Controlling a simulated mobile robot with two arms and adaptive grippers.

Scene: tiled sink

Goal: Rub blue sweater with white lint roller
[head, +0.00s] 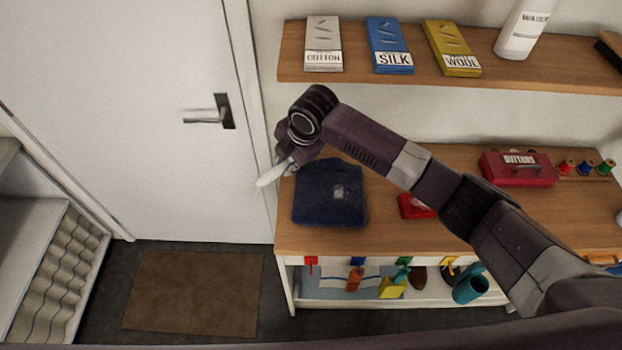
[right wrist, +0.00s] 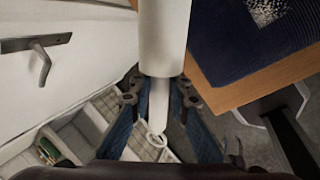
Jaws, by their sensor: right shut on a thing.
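The blue sweater (head: 322,205) lies folded on the wooden table, near its left end. A pale, speckled lint patch shows on its top. It also shows at the upper right of the right wrist view (right wrist: 225,60). My right gripper (head: 290,161) is shut on the white lint roller (head: 270,176), up and left of the sweater. In the right wrist view, the fingers (right wrist: 159,92) close around the roller's handle, and its white cylinder (right wrist: 164,40) points up the picture. The roller is beside the table edge, apart from the sweater. My left gripper is not in view.
A red case (head: 412,206) lies right of the sweater, partly behind my right arm. A red buttons box (head: 517,168) and thread spools (head: 585,168) stand farther right. A shelf (head: 400,82) with boxes is above. A white door (head: 130,110) is at the left.

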